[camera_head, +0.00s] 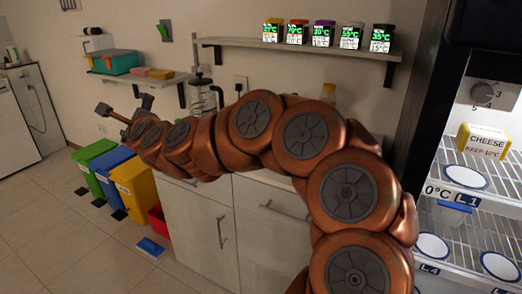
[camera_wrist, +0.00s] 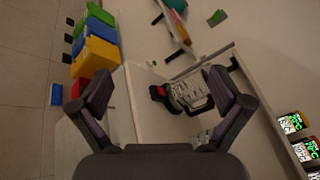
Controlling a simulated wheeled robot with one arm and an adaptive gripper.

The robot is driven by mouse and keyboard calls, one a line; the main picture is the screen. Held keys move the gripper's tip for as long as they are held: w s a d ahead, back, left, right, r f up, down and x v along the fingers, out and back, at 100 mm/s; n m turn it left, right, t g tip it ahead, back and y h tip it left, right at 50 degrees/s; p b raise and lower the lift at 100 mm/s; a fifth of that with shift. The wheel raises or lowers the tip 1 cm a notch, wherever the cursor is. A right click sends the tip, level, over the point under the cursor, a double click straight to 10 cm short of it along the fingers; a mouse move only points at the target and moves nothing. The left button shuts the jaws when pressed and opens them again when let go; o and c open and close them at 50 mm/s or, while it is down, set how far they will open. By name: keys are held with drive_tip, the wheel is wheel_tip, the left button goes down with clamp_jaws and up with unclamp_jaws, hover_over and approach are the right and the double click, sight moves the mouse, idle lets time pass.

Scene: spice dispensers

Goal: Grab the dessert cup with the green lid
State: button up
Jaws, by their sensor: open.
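I cannot make out a dessert cup with a green lid in either view. My gripper (camera_head: 124,106) is at the far end of my arm, left of the middle in the head view, in front of the wall and floor bins. My arm hides much of the counter.
A French press (camera_head: 203,97) stands on the counter, and also shows in the wrist view (camera_wrist: 190,95). A teal box (camera_head: 113,63) sits on the left shelf. Green, blue and yellow bins (camera_head: 135,187) stand on the floor. An open fridge (camera_head: 470,210) with a cheese box (camera_head: 484,142) is right.

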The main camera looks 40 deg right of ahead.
drive_tip(key=s+d+f+m+g+h+b, duration=0.2)
drive_tip(key=s+d+f+m+g+h, duration=0.1)
drive_tip(key=d+m, duration=0.4)
drive_tip(key=s+d+f+m+g+h+b, duration=0.3)
drive_tip(key=d+f+m, duration=0.5)
drive_tip(key=d, duration=0.4)
drive_tip(key=s+d+f+m+g+h+b, duration=0.2)
drive_tip(key=s+d+f+m+g+h, duration=0.2)
drive_tip(key=d+m+h, duration=0.4)
drive_tip(key=shift+s+d+f+g, duration=0.1)
drive_tip(key=shift+d+f+g, duration=0.25)
drive_tip(key=shift+d+g, duration=0.3)
drive_tip(key=shift+s+d+f+g, duration=0.1)
drive_tip(key=shift+d+f+g, duration=0.3)
drive_tip(key=shift+g, duration=0.35)
drive_tip(key=shift+s+d+m+h, duration=0.1)
drive_tip(key=shift+d+m+h, duration=0.2)
drive_tip(key=shift+d+m, duration=0.1)
drive_tip(key=shift+d, duration=0.8)
drive_tip(key=shift+f+x, duration=0.1)
drive_tip(key=shift+x, duration=1.35)
drive_tip(key=shift+f+x, duration=0.15)
drive_tip(key=shift+x, duration=1.35)
drive_tip(key=shift+a, duration=0.1)
drive_tip(key=shift+c, duration=0.4)
